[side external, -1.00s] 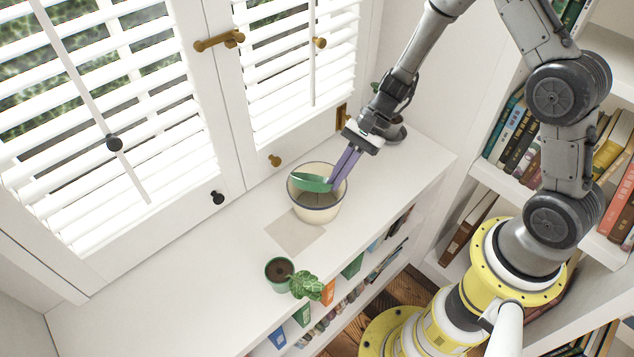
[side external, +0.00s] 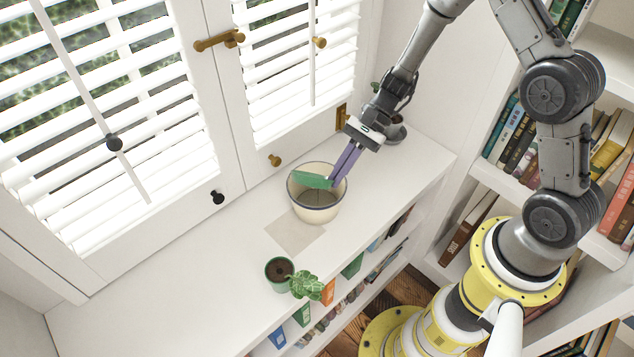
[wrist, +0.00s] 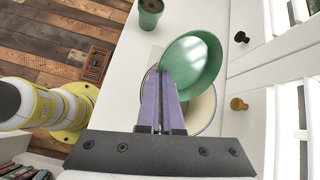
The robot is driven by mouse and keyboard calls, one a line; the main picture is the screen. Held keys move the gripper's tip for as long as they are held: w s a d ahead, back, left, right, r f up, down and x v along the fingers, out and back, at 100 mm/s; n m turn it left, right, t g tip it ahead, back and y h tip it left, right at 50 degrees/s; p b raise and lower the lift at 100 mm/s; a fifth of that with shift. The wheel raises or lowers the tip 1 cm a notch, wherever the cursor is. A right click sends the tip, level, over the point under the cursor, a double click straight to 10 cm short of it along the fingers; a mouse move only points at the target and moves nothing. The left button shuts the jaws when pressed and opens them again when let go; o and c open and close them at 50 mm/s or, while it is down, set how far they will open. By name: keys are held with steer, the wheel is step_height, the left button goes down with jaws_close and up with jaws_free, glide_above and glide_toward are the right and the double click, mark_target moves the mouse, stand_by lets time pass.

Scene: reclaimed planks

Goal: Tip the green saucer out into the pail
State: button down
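The green saucer (side external: 312,180) is tilted steeply over the mouth of the cream pail (side external: 318,213). My gripper (side external: 334,182) is shut on the saucer's edge with its purple fingers, above the pail's rim. In the wrist view the saucer (wrist: 194,62) shows a bare, shiny green face beyond the fingertips (wrist: 163,75). The pail (wrist: 205,108) is partly hidden behind the saucer and fingers there. I see nothing lying on the saucer. The pail's inside shows only as a shaded floor, and I cannot tell what is in it.
A green pot of soil (side external: 279,270) and a leafy plant (side external: 305,285) stand near the front edge. Shuttered windows with knobs (side external: 274,160) rise close behind the pail.

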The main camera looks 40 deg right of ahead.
steer(key=shift+w+d+r+m+g+y, duration=0.1)
steer(key=shift+w+d+m+g+y, duration=0.15)
steer(key=shift+y, duration=0.45)
steer(key=shift+w+d+r+m+g+y, duration=0.15)
steer(key=shift+d+g+y, duration=0.2)
steer(key=shift+y, duration=0.35)
steer(key=shift+w+d+r+m+g+y, duration=0.1)
steer(key=shift+w+d+m+g+y, duration=0.2)
steer(key=shift+y, duration=0.4)
stand_by(3.5)
steer(key=h, duration=0.1)
steer(key=s+a+n+t+h, duration=0.1)
steer(key=h, duration=0.1)
steer(key=shift+a, duration=0.2)
steer(key=shift+s+f+h, duration=0.1)
steer(key=shift+f+h, duration=0.15)
steer(key=shift+h, duration=0.05)
steer(key=shift+a+t, duration=0.15)
steer(key=shift+t, duration=0.15)
steer(key=s+a+f+n+t+h, duration=0.1)
steer(key=s+a+t+h, duration=0.3)
steer(key=a+h, duration=0.4)
steer(key=shift+s+a+f+n, duration=0.15)
steer(key=shift+s+f+n, duration=0.2)
steer(key=shift+s+n, duration=0.15)
